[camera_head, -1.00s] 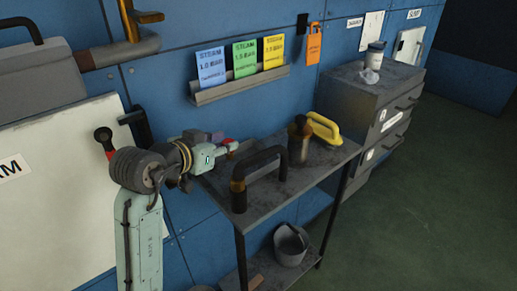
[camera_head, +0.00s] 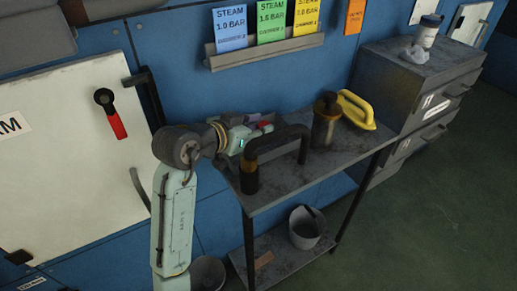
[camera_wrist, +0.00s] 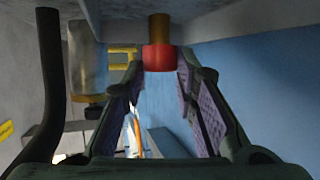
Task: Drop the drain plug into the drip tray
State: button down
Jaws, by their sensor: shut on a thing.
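My gripper (camera_head: 262,130) is over the back left part of the grey side table, behind a black bar handle. In the wrist view, the fingers (camera_wrist: 160,72) are shut on the drain plug, a red cap (camera_wrist: 158,58) with a brass stem beyond it. The red part also shows at the fingertips in the head view (camera_head: 265,126). I cannot tell whether the plug touches the table. I cannot surely identify the drip tray; a round grey container (camera_head: 207,272) stands low beside my arm, its inside partly visible.
The table (camera_head: 340,150) carries the black bar handle (camera_head: 278,140), a brown-topped canister (camera_head: 326,122) and a yellow handle (camera_head: 357,110). A grey bucket (camera_head: 305,228) stands on its lower shelf. A card rack (camera_head: 265,52) is on the wall. Drawers stand at right.

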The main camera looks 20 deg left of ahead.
jog(key=shift+f, duration=0.3)
jog(key=c, duration=1.2)
grip_release()
jog(key=v, duration=1.2)
